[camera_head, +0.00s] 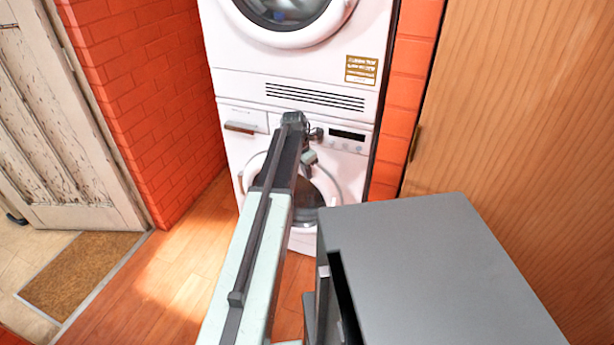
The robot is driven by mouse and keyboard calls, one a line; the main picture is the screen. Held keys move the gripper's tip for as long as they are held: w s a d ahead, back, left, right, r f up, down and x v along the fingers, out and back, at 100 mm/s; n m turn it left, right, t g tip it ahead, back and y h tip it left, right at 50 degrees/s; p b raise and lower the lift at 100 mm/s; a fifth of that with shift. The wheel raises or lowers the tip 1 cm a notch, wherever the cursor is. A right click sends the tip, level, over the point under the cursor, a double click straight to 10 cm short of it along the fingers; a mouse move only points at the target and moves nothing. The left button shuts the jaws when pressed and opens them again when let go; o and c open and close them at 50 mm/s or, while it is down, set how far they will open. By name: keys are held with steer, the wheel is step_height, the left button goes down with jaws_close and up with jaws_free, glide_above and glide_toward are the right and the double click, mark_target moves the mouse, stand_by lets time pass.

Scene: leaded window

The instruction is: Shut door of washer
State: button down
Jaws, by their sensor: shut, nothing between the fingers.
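The washer (347,170) is the lower white machine of a stacked pair against the back wall, with a control panel and a drawer along its top. Its round door (326,186) has a white rim and dark glass. My gripper (307,172) hangs from the arm's end in front of the upper part of the door, shut and empty. I cannot tell if it touches the door.
The upper machine (295,38) has its own round door. A brick wall (150,90) stands left, a wooden panel (515,110) right. A doormat (82,270) lies by a worn door (50,130). Wooden floor (180,265) left of my arm is free.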

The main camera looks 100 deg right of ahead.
steer(key=p+v, duration=0.6)
steer(key=v, duration=0.1)
steer(key=shift+r, duration=0.35)
steer(key=shift+w, duration=0.2)
